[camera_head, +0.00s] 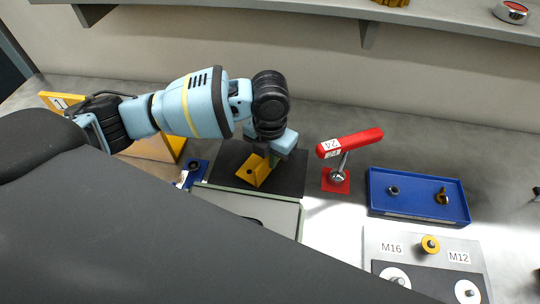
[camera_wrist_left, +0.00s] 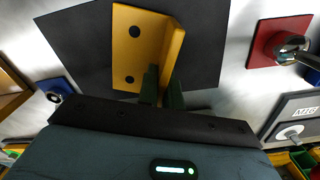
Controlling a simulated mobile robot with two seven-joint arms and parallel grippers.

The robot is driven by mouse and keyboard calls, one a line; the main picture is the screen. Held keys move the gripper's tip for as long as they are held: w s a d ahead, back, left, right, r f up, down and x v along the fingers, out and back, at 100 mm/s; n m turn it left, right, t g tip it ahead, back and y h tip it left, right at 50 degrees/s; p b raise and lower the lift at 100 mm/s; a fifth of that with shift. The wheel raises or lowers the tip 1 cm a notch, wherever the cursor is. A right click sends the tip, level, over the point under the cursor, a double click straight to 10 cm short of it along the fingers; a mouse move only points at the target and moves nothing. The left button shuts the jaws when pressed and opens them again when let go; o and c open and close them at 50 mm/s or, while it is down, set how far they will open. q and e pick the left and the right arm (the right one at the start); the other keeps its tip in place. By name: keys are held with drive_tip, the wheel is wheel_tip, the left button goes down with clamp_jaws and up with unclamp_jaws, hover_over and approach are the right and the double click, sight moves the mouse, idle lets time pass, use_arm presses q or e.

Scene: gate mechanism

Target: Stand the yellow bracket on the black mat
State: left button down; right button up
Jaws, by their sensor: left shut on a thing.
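The yellow bracket (camera_head: 254,171) is at the black mat (camera_head: 292,174), in the middle of the head view. My left gripper (camera_head: 273,157) comes down from above and is shut on the bracket. In the left wrist view the bracket (camera_wrist_left: 138,52) shows a flat face with two holes and a second flange, which sits at the fingers (camera_wrist_left: 161,88). The mat (camera_wrist_left: 85,40) spreads behind it. I cannot tell whether the bracket touches the mat. My right gripper is not in view.
A red-handled lever (camera_head: 349,143) on a red base stands right of the mat. A blue tray (camera_head: 418,213) with small parts lies further right. A grey panel marked M16 and M12 (camera_head: 425,244) is in front. A pale case (camera_head: 285,215) lies before the mat.

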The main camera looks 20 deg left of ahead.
use_arm(q)
drive_tip(key=c, duration=1.6)
unclamp_jaws()
drive_tip(key=shift+o, duration=0.2)
wheel_tip(320, 180, up, 12)
drive_tip(key=shift+r+p, duration=0.15)
drive_tip(key=shift+p, duration=0.2)
